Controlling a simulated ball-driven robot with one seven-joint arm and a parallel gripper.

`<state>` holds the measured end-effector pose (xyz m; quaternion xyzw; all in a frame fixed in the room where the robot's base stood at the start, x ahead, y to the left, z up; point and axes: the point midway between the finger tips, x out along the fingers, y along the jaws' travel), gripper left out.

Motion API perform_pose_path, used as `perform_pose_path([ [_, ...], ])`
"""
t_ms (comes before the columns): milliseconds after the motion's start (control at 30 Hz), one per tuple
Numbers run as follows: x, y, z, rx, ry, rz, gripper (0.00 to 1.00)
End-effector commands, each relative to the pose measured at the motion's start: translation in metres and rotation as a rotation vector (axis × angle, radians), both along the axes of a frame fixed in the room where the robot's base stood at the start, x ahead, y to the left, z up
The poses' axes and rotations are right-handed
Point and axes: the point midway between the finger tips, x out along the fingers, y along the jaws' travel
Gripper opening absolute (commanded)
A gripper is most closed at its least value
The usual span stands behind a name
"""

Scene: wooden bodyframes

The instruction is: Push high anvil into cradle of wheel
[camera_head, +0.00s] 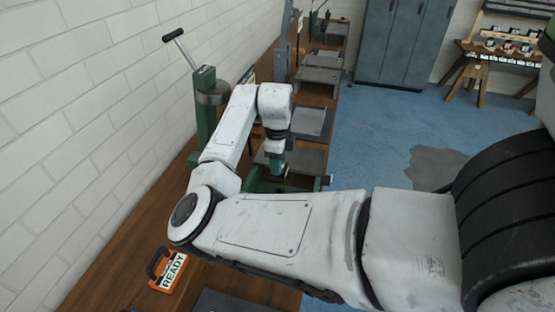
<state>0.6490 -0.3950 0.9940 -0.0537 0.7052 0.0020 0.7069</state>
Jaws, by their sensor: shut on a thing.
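The wheel machine has a green upright frame (204,120) on the wooden bench near the left wall. A grey round wheel (213,92) and a lever with a dark handle (181,48) show on it. Low green parts (295,184) sit to the right under my gripper; the cradle cannot be made out clearly among them. My gripper (277,163) points down at the end of the white arm, just above these parts. It is shut on a small grey piece, apparently the high anvil, whose outline is mostly hidden. I cannot tell whether the piece touches the cradle.
The wooden bench (125,262) runs along the white brick wall, with grey plates (314,122) and other machines farther back. An orange READY box (170,271) lies near the front. Grey lockers (402,42) stand behind. The blue floor (372,145) right of the bench is open.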

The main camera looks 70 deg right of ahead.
Motion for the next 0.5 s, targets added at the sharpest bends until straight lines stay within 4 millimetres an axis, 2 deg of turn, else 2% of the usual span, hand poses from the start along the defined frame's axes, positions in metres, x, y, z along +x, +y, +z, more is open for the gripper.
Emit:
perform_pose_path([
  [500, 0.000, 0.000, -0.041, -0.001, 0.000, 0.000, 0.00],
])
